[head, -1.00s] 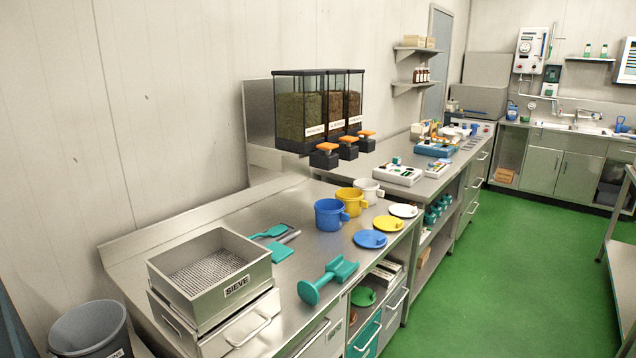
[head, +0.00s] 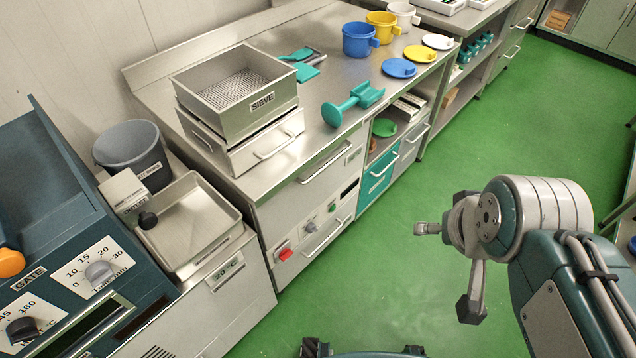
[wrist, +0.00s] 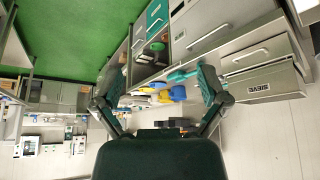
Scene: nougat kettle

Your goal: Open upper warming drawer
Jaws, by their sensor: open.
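The upper warming drawer (head: 297,199) is a pale metal front under the counter's edge, below the sieve. Its long bar handle (head: 325,165) faces the aisle and the drawer looks shut. Below it is a control strip with a red switch (head: 285,254) and a knob, then a lower handle (head: 322,238). My gripper (head: 448,268) is open and empty over the green floor, right of the drawers and apart from them. In the wrist view, which is upside down, my open gripper (wrist: 158,88) shows both fingers spread; the drawer front (wrist: 222,27) is at the upper right.
The sieve (head: 235,95) sits on a tray unit with its own handle. A machine with dials (head: 98,268) and a grey bin (head: 130,146) stand left. The green floor in front is clear.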

